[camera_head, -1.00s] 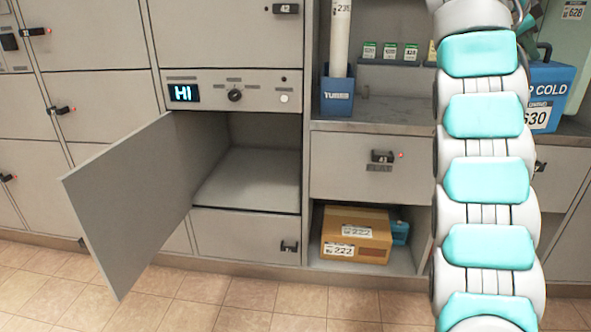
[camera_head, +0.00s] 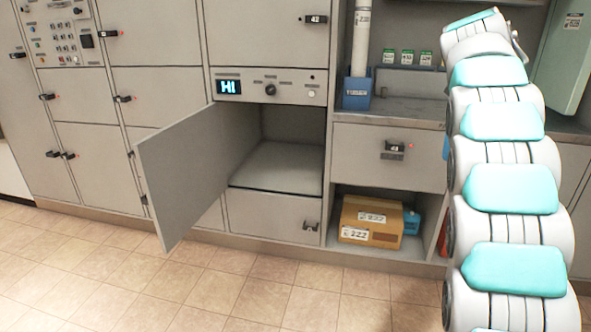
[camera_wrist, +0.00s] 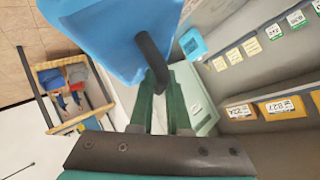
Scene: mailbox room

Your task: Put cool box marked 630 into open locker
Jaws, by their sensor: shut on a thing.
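The blue cool box (camera_wrist: 110,35) hangs from its black handle (camera_wrist: 152,62) in the wrist view. My gripper (camera_wrist: 161,86) has its green fingers shut on that handle. The number on the box does not show now. In the head view my arm hides the gripper and most of the box; only a blue sliver shows at the arm's left edge. The open locker (camera_head: 278,165) is left of my arm, below a panel reading "HI". It looks empty, and its door (camera_head: 190,170) swings out to the left.
A cardboard box marked 222 (camera_head: 372,222) and a blue item sit in the low cubby right of the locker. A blue holder with a white tube (camera_head: 357,88) stands on the counter. The tiled floor in front is clear. The wrist view shows a yellow-framed cart (camera_wrist: 70,90).

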